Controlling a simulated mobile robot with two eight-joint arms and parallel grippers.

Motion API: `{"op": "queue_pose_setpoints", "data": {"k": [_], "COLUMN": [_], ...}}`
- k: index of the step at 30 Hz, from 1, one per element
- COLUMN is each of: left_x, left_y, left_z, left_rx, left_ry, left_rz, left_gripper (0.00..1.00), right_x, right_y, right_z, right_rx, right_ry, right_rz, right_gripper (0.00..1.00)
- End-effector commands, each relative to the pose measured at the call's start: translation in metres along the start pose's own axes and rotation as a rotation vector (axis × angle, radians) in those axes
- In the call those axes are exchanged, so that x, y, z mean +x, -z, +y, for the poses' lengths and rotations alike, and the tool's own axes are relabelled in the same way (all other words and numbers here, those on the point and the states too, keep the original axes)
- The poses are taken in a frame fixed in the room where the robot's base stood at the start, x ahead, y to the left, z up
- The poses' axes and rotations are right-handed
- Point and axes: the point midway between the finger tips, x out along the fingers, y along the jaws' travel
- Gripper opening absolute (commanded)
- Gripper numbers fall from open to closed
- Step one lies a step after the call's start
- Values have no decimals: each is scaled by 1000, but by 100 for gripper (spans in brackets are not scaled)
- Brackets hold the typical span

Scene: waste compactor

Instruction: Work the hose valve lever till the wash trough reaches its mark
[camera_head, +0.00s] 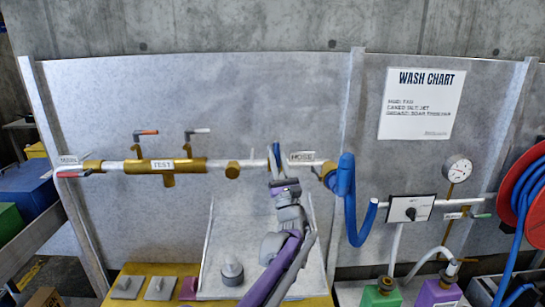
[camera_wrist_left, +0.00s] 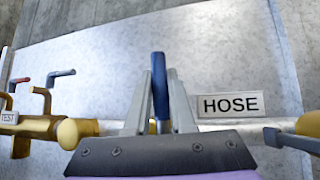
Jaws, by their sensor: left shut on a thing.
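The hose valve lever, with a blue handle (camera_head: 276,150), stands upright on the pipe beside the HOSE label (camera_head: 302,157). My left gripper (camera_head: 275,168) is at the lever, its arm reaching up from below. In the left wrist view the two fingers (camera_wrist_left: 159,95) are shut on the blue handle (camera_wrist_left: 159,65), whose top sticks out above them. A pale trough-like basin (camera_head: 212,240) stands below the pipe, partly hidden by my arm. I cannot make out its water level or a mark. My right gripper is not in view.
A brass TEST section (camera_head: 163,166) with two small levers lies left along the pipe. A blue hose (camera_head: 349,200) hangs to the right. Further right are a switch box (camera_head: 410,209), a gauge (camera_head: 457,169) and a red hose reel (camera_head: 525,185). A wash chart (camera_head: 422,103) hangs above.

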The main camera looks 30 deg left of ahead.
Motion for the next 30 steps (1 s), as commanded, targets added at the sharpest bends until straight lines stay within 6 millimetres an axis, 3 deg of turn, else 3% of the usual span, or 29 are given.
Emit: {"op": "queue_pose_setpoints", "data": {"k": [20,21,25,30], "left_x": [-1,-1,-1,-1], "left_y": [0,0,0,0], "left_z": [-4,-4,-4,-4], "left_rx": [45,45,44,43], "left_ry": [44,44,44,44], "left_rz": [-12,-12,-12,-12], "left_gripper": [0,26,49,52], "right_x": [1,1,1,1], "right_y": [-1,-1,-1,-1], "right_z": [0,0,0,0], "right_rx": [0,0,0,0], "right_ry": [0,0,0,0], "right_rz": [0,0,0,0], "right_gripper": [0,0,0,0]}}
